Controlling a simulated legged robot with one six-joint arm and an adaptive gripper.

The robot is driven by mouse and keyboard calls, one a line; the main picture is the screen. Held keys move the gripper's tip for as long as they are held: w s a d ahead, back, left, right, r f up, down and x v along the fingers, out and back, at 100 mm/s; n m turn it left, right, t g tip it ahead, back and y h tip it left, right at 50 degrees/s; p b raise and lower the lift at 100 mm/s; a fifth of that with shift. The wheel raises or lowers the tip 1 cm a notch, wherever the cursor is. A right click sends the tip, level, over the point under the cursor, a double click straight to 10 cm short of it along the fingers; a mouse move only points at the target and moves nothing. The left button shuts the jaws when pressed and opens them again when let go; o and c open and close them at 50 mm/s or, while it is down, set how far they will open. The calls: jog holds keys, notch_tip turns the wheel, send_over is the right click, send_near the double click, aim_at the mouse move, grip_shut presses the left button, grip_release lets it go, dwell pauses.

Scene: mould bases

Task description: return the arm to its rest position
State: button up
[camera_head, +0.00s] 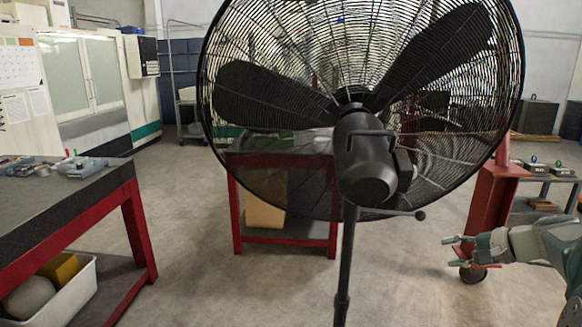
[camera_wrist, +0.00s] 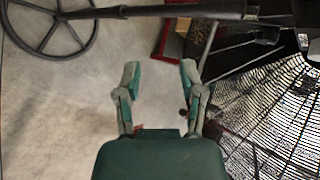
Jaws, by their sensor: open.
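My gripper (camera_head: 462,250) shows at the right of the head view, at the end of my arm, which comes in from the right edge. It points left, low in front of a red cart. In the wrist view my gripper (camera_wrist: 160,78) has its two green-grey fingers spread apart, with only bare floor between them. It is open and empty. The rest of my arm is largely cut off by the right edge of the head view.
A large black fan (camera_head: 365,170) on a pole stands close in front; its cage (camera_wrist: 285,120) is right of my gripper in the wrist view. A red-framed workbench (camera_head: 135,215) stands left, a red cart (camera_head: 492,205) right. Grey floor (camera_head: 190,215) is free between bench and fan.

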jog(key=s+a+n+g+h, duration=0.4)
jog(key=s+a+n, duration=0.2)
jog(key=s+a, duration=0.9)
jog(key=s+a+f+n+t+h, duration=0.1)
jog(key=s+a+f+n+h, duration=0.2)
jog(key=s, duration=0.7)
jog(key=a+f+n, duration=0.1)
jog(key=a+n, duration=0.1)
jog(key=shift+s+a+f+n, duration=0.25)
jog(key=shift+s+a+n, duration=0.05)
jog(key=shift+s+n, duration=0.1)
jog(key=shift+a, duration=0.1)
